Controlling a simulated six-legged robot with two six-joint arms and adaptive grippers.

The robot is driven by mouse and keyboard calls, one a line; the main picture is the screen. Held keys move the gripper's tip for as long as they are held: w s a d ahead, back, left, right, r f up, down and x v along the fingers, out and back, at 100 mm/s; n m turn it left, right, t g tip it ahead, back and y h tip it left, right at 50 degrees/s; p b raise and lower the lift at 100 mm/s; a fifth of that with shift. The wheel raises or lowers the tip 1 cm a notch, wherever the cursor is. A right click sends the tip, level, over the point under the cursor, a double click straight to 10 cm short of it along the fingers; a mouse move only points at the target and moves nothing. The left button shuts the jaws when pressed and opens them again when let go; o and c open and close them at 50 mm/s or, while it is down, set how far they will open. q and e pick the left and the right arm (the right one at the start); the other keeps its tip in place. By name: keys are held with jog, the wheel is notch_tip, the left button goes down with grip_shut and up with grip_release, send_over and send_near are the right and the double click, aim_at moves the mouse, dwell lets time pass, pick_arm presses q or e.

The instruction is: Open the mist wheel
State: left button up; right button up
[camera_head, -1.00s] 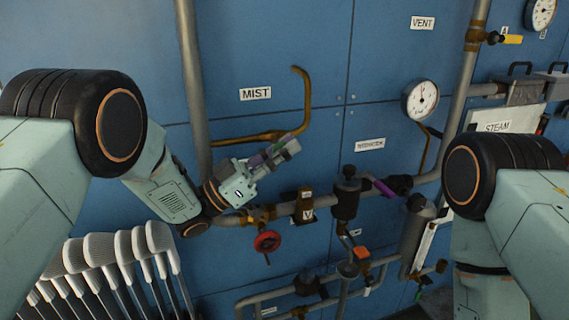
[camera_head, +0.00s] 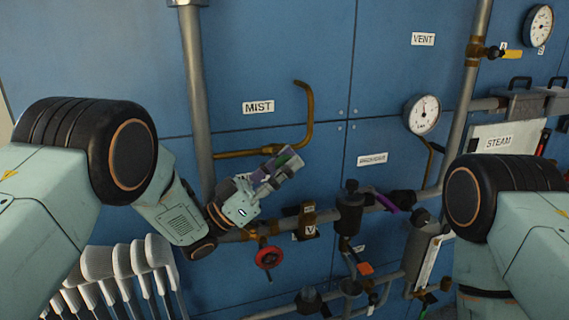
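A small red wheel (camera_head: 269,257) hangs below a brass valve on the horizontal pipe, left of centre. I take it to be the mist wheel, since the MIST label (camera_head: 258,107) is on the wall panel above it. My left gripper (camera_head: 285,165) is above the wheel, apart from it, pointing up and right.
A bent brass pipe (camera_head: 308,115) is on the blue wall behind the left gripper. A vertical grey pipe (camera_head: 195,100) stands left of it. Valves and pipes fill the lower middle. Several white paddle-shaped things (camera_head: 130,258) stand at lower left. A gauge (camera_head: 422,114) is at right.

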aim_at(286, 155)
pick_arm(q)
jog(key=shift+o, duration=0.2)
jog(key=shift+d+r, duration=0.15)
jog(key=shift+d, duration=0.05)
notch_tip(286, 155, up, 9)
jog(key=shift+f, duration=0.1)
jog(key=shift+a+r, duration=0.1)
jog(key=shift+r, duration=0.4)
jog(key=shift+s+f, duration=0.1)
